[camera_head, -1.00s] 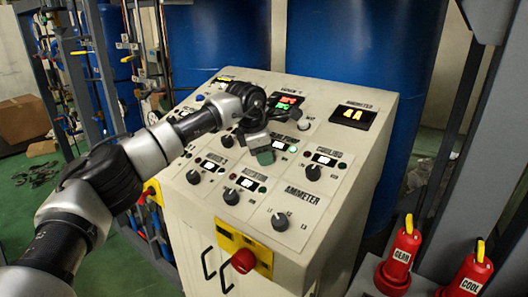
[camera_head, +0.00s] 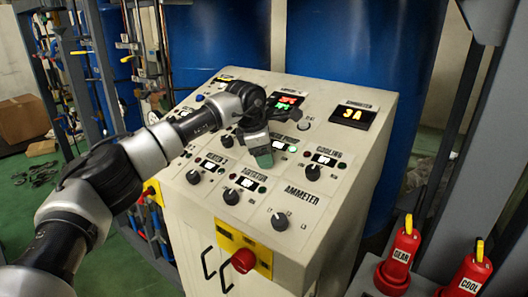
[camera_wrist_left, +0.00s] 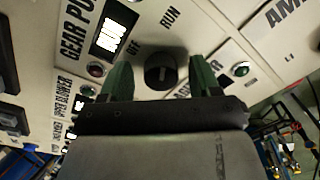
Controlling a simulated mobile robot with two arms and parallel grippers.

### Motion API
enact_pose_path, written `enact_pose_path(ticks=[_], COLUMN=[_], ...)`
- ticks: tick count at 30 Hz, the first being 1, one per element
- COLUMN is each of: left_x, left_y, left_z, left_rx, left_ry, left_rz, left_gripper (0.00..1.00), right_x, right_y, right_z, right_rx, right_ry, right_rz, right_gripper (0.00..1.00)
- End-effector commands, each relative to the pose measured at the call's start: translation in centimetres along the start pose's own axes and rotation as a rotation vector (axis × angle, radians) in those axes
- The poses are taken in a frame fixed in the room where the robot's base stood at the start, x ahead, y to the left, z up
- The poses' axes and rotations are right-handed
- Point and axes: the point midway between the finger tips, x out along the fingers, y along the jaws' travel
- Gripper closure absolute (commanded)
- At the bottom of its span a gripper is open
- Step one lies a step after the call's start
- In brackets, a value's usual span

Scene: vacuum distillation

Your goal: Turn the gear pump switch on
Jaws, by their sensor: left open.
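The gear pump switch (camera_wrist_left: 165,71) is a round black knob with a pale mark, beside the words OFF and RUN in the left wrist view. The GEAR PUMP label and its lit display (camera_wrist_left: 113,33) are left of it. My left gripper (camera_wrist_left: 162,78) is open, with one green finger on each side of the knob. Whether the fingers touch it I cannot tell. In the head view my left gripper (camera_head: 262,157) reaches down onto the middle of the panel and hides this knob. The gear pump display (camera_head: 284,146) shows to its right. My right gripper is out of view.
The sloped control panel (camera_head: 304,249) carries several other knobs close by, including the cooling knob (camera_head: 312,173) and ammeter knob (camera_head: 279,221). A red button (camera_head: 243,261) sits on its front. Red units labelled GEAR (camera_head: 400,257) and COOL (camera_head: 470,275) stand at lower right.

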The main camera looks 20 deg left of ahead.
Motion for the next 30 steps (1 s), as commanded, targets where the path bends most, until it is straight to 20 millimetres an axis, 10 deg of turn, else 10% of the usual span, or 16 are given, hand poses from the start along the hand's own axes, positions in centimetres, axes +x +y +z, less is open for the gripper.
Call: enact_pose_path(ticks=[30], left_x=[-10.8], left_y=[0.0], left_z=[0.0], left_rx=[0.0], left_ry=[0.0], left_rz=[-0.001], left_gripper=[0.37], right_x=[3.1], right_y=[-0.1], right_z=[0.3], right_rx=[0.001], right_ry=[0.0], right_rz=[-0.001], right_gripper=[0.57])
